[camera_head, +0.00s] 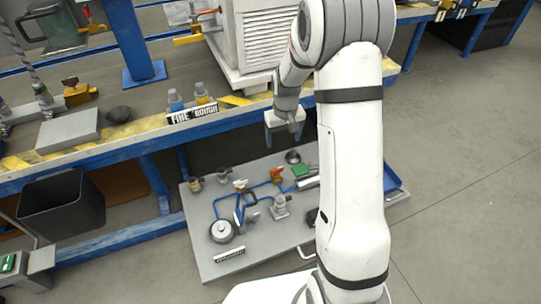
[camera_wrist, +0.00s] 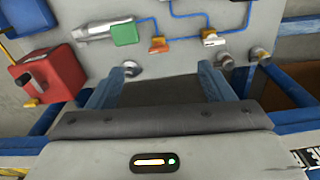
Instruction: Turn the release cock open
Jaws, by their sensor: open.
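A grey panel (camera_head: 270,240) with blue piping stands low in front of the bench. Two small cocks sit on the piping: one with an orange handle (camera_head: 277,174), also in the wrist view (camera_wrist: 158,45), and one with a white-and-orange handle (camera_head: 241,185), also in the wrist view (camera_wrist: 212,38). I cannot tell which is the release cock. My gripper (camera_head: 284,128) is open and empty above the panel's upper edge. In the wrist view its blue fingers (camera_wrist: 160,76) point toward the panel, apart from both cocks.
A green block (camera_wrist: 124,34) and silver cylinder (camera_wrist: 92,31) are beside the orange-handled cock. A red box with a black knob (camera_wrist: 48,74) is at the left of the wrist view. The workbench edge (camera_head: 130,136) runs behind the panel. A black bin (camera_head: 62,205) stands left; floor at right is clear.

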